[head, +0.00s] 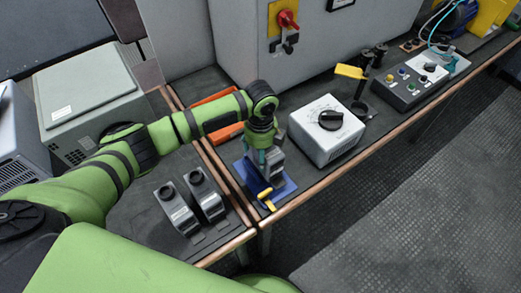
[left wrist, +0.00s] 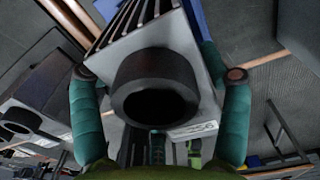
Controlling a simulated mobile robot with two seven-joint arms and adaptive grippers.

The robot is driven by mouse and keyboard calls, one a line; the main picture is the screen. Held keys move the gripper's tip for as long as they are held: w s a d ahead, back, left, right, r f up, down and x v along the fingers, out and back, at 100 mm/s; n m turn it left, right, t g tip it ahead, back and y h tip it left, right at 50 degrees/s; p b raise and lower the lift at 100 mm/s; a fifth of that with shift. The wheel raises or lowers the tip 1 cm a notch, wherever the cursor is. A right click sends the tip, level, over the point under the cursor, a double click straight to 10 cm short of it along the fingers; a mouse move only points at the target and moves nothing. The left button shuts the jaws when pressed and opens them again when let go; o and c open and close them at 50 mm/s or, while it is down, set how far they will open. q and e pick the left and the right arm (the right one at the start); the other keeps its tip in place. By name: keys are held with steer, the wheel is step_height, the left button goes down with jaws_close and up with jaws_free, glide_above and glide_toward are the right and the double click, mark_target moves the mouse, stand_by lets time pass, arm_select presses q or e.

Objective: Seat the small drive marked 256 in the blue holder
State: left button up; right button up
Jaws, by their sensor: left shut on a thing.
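My left gripper (head: 264,158) is shut on a grey drive (head: 275,172) with a black round knob on top. In the left wrist view its teal fingers press on both sides of the drive (left wrist: 130,48), with the knob (left wrist: 155,88) between them. The blue holder (head: 287,187) lies near the front edge of the bench, under and around the drive's lower end. A yellow part (head: 265,194) sits at its front. I cannot tell whether the drive rests fully in the holder. My right gripper is not in view.
Two similar grey drives (head: 177,209) (head: 205,196) stand on the left bench. A white box with a black dial (head: 327,128) stands right of the holder. Orange parts (head: 226,133) lie behind my gripper. A button panel (head: 412,86) is farther right.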

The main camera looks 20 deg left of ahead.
arm_select(q)
steer(key=shift+f+b, duration=0.9)
steer(key=shift+f, duration=0.5)
steer(key=o, duration=1.7)
step_height(320, 180, up, 12)
steer(key=shift+r, duration=0.1)
